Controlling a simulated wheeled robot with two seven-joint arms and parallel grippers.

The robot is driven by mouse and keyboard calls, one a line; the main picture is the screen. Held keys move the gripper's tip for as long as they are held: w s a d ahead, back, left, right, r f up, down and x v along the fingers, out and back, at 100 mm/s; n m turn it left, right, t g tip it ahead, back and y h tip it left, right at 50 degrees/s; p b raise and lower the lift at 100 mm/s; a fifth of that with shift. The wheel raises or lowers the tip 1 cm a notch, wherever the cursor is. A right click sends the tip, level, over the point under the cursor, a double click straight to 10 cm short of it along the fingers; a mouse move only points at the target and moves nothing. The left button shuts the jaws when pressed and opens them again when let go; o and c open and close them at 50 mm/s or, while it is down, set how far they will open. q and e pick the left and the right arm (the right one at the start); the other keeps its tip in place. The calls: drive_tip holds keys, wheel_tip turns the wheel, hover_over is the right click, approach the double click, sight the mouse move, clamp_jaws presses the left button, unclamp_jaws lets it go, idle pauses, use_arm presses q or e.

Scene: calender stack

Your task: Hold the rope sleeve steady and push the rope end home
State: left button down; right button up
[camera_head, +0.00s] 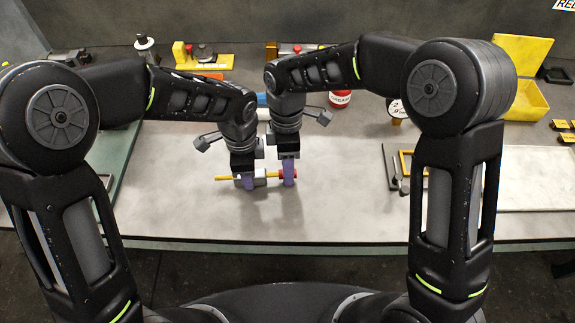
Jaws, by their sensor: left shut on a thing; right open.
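My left gripper (246,183) points down over the middle of the table and is shut on the grey rope sleeve (262,181), most of which it hides. A thin yellow rope (224,178) sticks out to the left of the sleeve, and a short yellow length (273,174) shows to its right. My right gripper (289,179) is open close to the right, with its fingers at a small red piece (294,173) at the right end of the yellow length. How far the rope sits inside the sleeve is too small to tell.
A red container (340,98) and a round dial (396,109) stand behind, near my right arm. A yellow open box (522,80) and a pale tray (545,178) are at the right. The front of the white table (330,215) is clear.

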wheel_tip(320, 180, up, 12)
drive_tip(key=w, duration=0.2)
drive_tip(key=shift+w+f, duration=0.15)
drive_tip(key=shift+f, duration=0.1)
drive_tip(key=d+y, duration=0.3)
drive_tip(key=d+f+y, duration=0.1)
drive_tip(key=d, duration=0.1)
drive_tip(key=shift+d+y, duration=0.25)
drive_tip(key=shift+y, duration=0.05)
idle(0.3)
drive_tip(key=shift+f, duration=0.1)
drive_tip(key=x, duration=1.2)
